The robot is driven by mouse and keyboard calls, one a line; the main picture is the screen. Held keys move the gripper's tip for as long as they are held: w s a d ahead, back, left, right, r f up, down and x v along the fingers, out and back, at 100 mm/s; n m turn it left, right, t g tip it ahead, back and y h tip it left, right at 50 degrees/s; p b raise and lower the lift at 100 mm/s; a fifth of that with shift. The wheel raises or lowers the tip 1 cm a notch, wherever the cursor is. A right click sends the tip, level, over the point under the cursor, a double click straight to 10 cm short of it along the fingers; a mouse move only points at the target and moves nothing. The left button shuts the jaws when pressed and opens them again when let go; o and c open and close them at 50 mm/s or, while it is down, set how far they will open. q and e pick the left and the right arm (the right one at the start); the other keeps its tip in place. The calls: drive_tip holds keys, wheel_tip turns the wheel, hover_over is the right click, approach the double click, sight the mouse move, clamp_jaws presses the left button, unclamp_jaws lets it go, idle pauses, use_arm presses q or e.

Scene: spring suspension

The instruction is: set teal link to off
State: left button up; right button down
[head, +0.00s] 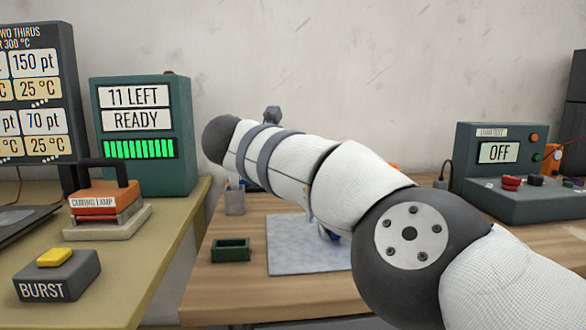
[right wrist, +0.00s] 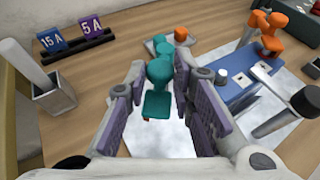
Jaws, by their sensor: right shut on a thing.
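The teal link (right wrist: 158,103), with rounded knobs at its far end, shows in the right wrist view. My right gripper (right wrist: 163,86) has its purple-grey fingers on either side of it and is shut on it. A pale mat (right wrist: 168,136) lies below it. A blue fixture (right wrist: 232,92) with an orange part (right wrist: 272,32) stands to the right, apart from the link. In the head view my right arm crosses the middle and hides the link and the gripper. My left gripper is not in view.
A tester (head: 500,160) reading OFF stands at the right. A small green tray (head: 231,250) and a grey cup (head: 234,200) stand left of the mat (head: 300,250). A curing lamp (head: 100,200) and a BURST button box (head: 57,277) are on the left table. A 15 A and 5 A rack (right wrist: 78,48) stands behind.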

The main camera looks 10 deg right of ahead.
drive_tip(key=c, duration=1.4)
unclamp_jaws()
drive_tip(key=shift+w, duration=0.1)
drive_tip(key=v, duration=1.2)
drive_tip(key=shift+f, duration=0.1)
